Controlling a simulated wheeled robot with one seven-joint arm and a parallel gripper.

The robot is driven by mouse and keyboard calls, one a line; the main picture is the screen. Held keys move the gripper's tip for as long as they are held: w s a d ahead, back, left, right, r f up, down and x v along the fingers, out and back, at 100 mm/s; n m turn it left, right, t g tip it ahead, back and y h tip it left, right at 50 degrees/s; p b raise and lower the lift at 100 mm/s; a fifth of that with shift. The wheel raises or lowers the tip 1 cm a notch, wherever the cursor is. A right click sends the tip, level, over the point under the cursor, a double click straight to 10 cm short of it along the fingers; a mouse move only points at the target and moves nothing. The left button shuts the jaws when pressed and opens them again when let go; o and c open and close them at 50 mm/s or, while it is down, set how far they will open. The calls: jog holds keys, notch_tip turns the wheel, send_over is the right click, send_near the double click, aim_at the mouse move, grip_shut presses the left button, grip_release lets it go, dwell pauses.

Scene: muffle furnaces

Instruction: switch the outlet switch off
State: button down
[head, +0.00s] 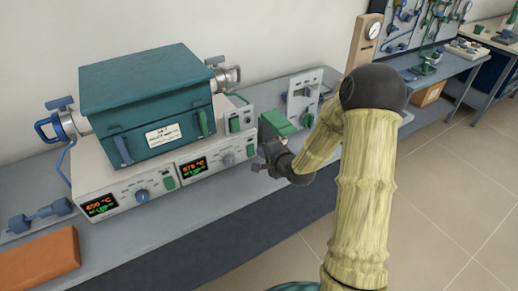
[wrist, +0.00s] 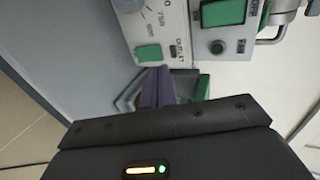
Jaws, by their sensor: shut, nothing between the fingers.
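A furnace control panel (head: 210,172) with two lit displays and knobs faces me. A green switch (head: 251,151) sits at its right end; it also shows in the wrist view (wrist: 148,53) beside small lettering. Which switch is the outlet switch, and its on or off position, I cannot tell. A larger green rocker (head: 235,125) is on the raised panel above; in the wrist view (wrist: 222,12) a dark round button (wrist: 217,47) is beside it. My gripper (head: 260,166) is shut and empty near the panel's right end. In the wrist view its fingertips (wrist: 157,78) appear just below the green switch; contact is unclear.
The teal furnace (head: 145,95) stands above the panels, with metal fittings on both sides. A white panel (head: 302,88) stands behind my gripper. An orange-brown block (head: 40,258) lies at the bench's left. The bench front (head: 190,225) is clear.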

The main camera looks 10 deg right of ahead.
jog(key=r+v, duration=0.1)
jog(key=v, duration=0.6)
jog(key=shift+w+r+p, duration=0.2)
jog(key=shift+r+p, duration=0.2)
jog(key=shift+w+a, duration=0.15)
jog(key=shift+a, duration=0.05)
jog(key=s+a+r+n+g+h, duration=0.15)
jog(key=s+n+g+h, duration=0.25)
jog(key=s+n+g, duration=0.9)
jog(key=s+r+t+p, duration=0.1)
jog(key=s+r+p, duration=0.2)
jog(key=r+p, duration=0.3)
jog(key=s+r+n+t+p, duration=0.1)
jog(key=s+r+t+p, duration=0.1)
jog(key=s+r+p, duration=0.2)
notch_tip(320, 180, up, 3)
jog(key=p, duration=0.3)
jog(key=shift+a+f, duration=0.15)
jog(key=shift+a, duration=0.15)
